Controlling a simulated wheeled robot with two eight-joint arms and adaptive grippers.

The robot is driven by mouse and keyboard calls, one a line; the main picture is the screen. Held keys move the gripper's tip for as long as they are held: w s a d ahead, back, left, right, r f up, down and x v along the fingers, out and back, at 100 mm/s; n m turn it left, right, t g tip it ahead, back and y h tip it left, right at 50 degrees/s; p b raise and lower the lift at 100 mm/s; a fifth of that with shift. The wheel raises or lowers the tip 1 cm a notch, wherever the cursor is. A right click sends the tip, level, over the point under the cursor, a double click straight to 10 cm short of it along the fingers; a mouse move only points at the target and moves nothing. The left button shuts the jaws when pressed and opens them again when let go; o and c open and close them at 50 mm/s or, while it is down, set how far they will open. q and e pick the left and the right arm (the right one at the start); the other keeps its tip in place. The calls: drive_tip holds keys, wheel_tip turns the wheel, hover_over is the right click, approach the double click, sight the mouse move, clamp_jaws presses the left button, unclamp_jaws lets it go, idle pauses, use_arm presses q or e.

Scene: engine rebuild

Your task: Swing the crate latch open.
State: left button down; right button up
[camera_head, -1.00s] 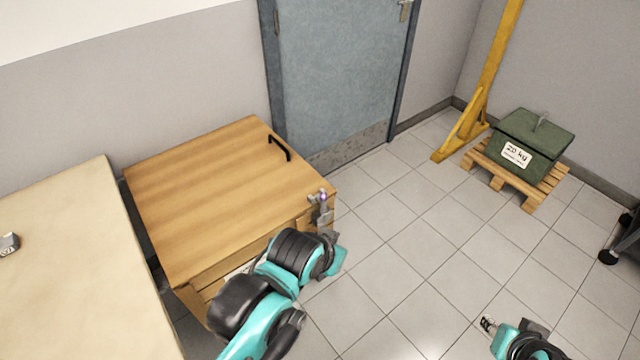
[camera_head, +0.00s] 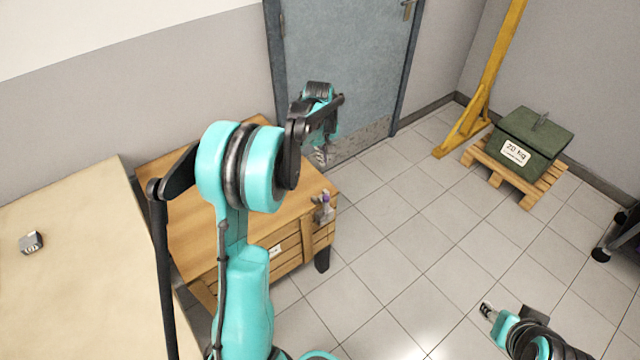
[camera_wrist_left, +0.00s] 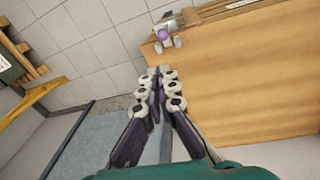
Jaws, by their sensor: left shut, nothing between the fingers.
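The wooden crate (camera_head: 181,235) has a closed flat lid. Its grey metal latch (camera_head: 323,209), with a purple knob, sits at the right front corner. The latch also shows near the top of the left wrist view (camera_wrist_left: 165,30), beyond my fingertips and apart from them. My left gripper (camera_head: 321,157) is raised near the crate's far right side, shut and empty; its fingers meet in the left wrist view (camera_wrist_left: 158,74). My right gripper (camera_head: 487,311) is low over the floor at bottom right, too small to read.
A pale table (camera_head: 75,270) with a small metal block (camera_head: 31,242) stands left of the crate. A blue door (camera_head: 350,65) is behind. A green box (camera_head: 527,142) on a pallet (camera_head: 508,178) and a yellow post (camera_head: 490,75) stand right. The tiled floor between is clear.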

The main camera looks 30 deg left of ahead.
use_arm(q)
drive_tip(key=w+a+f+n+g+p, duration=0.1)
drive_tip(key=w+a+f+n, duration=0.1)
drive_tip(key=a+f, duration=0.5)
drive_tip(key=shift+w+f+n+p, duration=0.3)
drive_tip(key=shift+w+f+n, duration=0.1)
drive_tip(key=shift+n, duration=0.2)
drive_tip(key=shift+d, duration=0.1)
drive_tip(key=b, duration=0.3)
approach(321, 198)
drive_tip(key=a+f, duration=0.2)
drive_tip(key=w+a+f, duration=0.1)
drive_tip(key=a, duration=0.1)
drive_tip(key=shift+w+a+f, duration=0.15)
drive_tip(key=shift+a+f, duration=0.05)
drive_tip(key=shift+f, duration=0.2)
drive_tip(key=d, duration=0.2)
drive_tip(key=d+f+b, duration=0.1)
drive_tip(key=shift+s, duration=0.35)
drive_tip(key=shift+s+d, duration=0.1)
drive_tip(key=shift+d, duration=0.3)
drive_tip(key=shift+d, duration=0.1)
